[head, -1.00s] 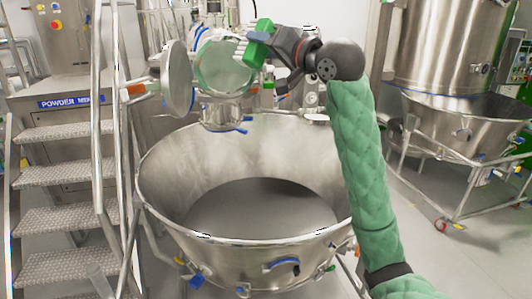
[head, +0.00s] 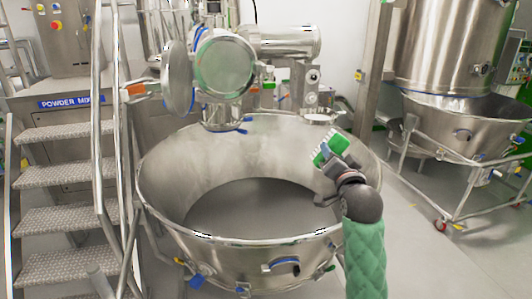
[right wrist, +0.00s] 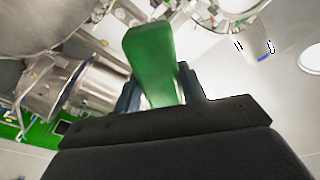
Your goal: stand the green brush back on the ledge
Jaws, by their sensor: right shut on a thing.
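The green brush (head: 329,148) is held in my right gripper (head: 336,162), over the right inner side of the large steel bowl (head: 165,190). It is tilted, with pale bristles on its upper side. In the right wrist view the green brush (right wrist: 152,62) stands between the two dark fingers of my right gripper (right wrist: 160,90), which is shut on it. A small flat steel surface (head: 318,118) shows behind the bowl's back rim; I cannot tell if it is the ledge. My left gripper is not in view.
Steel steps with a handrail (head: 97,120) stand at the left. A round steel port (head: 222,65) and pipework rise behind the bowl. A large steel vessel on a wheeled frame (head: 465,125) stands at the right. Open floor (head: 430,255) lies between it and the bowl.

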